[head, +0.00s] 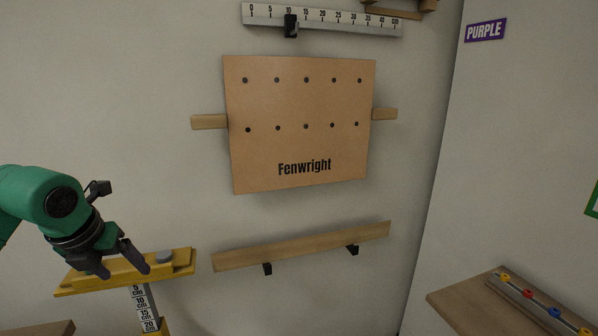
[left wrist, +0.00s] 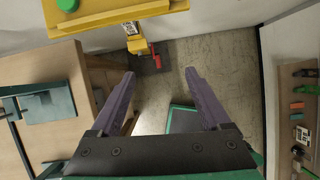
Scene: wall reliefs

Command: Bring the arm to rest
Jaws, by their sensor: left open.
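My left arm, green with a dark wrist, comes in from the left in the head view. Its gripper (head: 122,268) is open, its dark fingers in front of a yellow ledge (head: 180,264) on the wall. In the left wrist view the two fingers of this gripper (left wrist: 166,98) stand wide apart with nothing between them. The floor (left wrist: 205,65) shows beyond them, and the yellow ledge (left wrist: 120,14) is at the top left. My right gripper is not in view.
A pegboard marked Fenwright (head: 300,125) hangs on the wall, above a wooden rail (head: 305,246). A ruler (head: 340,20) is above. A wooden table (head: 480,300) with colored knobs is at the lower right. A grey round piece (head: 164,256) sits on the yellow ledge.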

